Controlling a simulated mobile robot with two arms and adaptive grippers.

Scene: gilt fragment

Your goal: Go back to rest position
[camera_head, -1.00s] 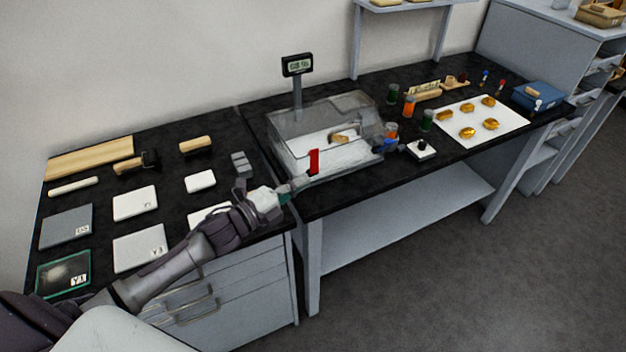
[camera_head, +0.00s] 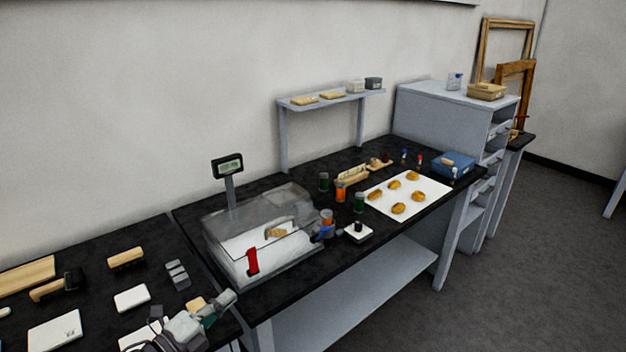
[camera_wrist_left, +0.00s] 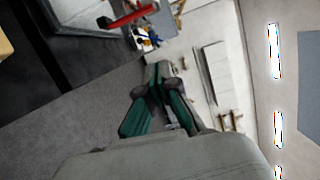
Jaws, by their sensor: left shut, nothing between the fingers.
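My left gripper (camera_head: 224,302) is low in the head view, over the front edge of the black bench, left of the clear box. In the left wrist view its green-sided fingers (camera_wrist_left: 160,70) come together at the tips, with nothing between them. The clear box (camera_head: 282,250) on the bench has a red handle (camera_head: 252,261) on its front. The gripper is apart from that handle, which also shows in the left wrist view (camera_wrist_left: 131,17). My right gripper is in neither view.
A scale display (camera_head: 228,166) stands behind the box. A white sheet (camera_head: 428,190) with several golden pieces lies to the right, near a blue case (camera_head: 453,166). White plates (camera_head: 131,298) and brushes (camera_head: 126,257) lie on the left. Grey floor (camera_head: 510,280) is open at the right.

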